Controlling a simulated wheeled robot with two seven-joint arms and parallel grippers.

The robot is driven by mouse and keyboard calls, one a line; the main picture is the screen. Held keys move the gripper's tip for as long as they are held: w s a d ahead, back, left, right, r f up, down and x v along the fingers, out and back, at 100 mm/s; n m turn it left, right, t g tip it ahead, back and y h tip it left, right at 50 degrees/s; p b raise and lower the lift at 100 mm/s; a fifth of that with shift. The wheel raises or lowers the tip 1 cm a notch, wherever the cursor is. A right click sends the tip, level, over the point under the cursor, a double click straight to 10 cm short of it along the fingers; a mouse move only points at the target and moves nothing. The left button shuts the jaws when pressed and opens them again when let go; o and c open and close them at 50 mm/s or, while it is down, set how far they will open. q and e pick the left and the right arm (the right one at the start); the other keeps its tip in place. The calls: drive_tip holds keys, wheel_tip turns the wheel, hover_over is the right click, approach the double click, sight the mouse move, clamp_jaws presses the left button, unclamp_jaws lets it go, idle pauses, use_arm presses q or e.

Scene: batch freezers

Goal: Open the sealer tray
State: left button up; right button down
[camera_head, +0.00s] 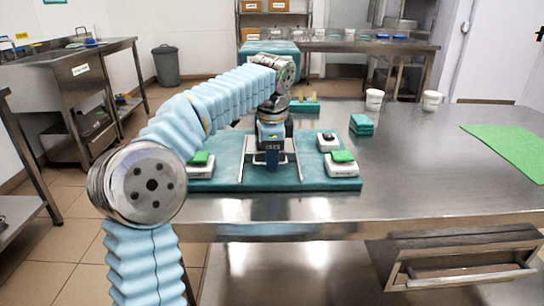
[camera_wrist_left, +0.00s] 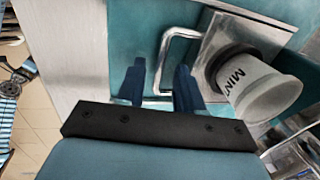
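A metal frame (camera_head: 298,160), which looks like part of the sealer, stands on a teal base (camera_head: 230,181) on the steel table. My left gripper (camera_head: 272,160) points down over it in the head view, hiding its middle. In the left wrist view, a bent metal handle (camera_wrist_left: 166,60) sits by a metal plate (camera_wrist_left: 207,28). My left gripper (camera_wrist_left: 160,68) is open, with its two dark blue fingers apart and the handle bar showing between them, held by neither. A white cup marked MINT (camera_wrist_left: 255,92) stands at the plate, right of the fingers. My right gripper is not in view.
White devices with green tops stand right (camera_head: 342,170) and left (camera_head: 202,171) of the frame. A teal stack (camera_head: 361,125), white cups (camera_head: 373,98) and a green sheet (camera_head: 508,149) are on the table. A metal drawer (camera_head: 460,270) hangs below its edge. The table's right front is clear.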

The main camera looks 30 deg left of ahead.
use_arm(q)
clamp_jaws()
idle(1.4)
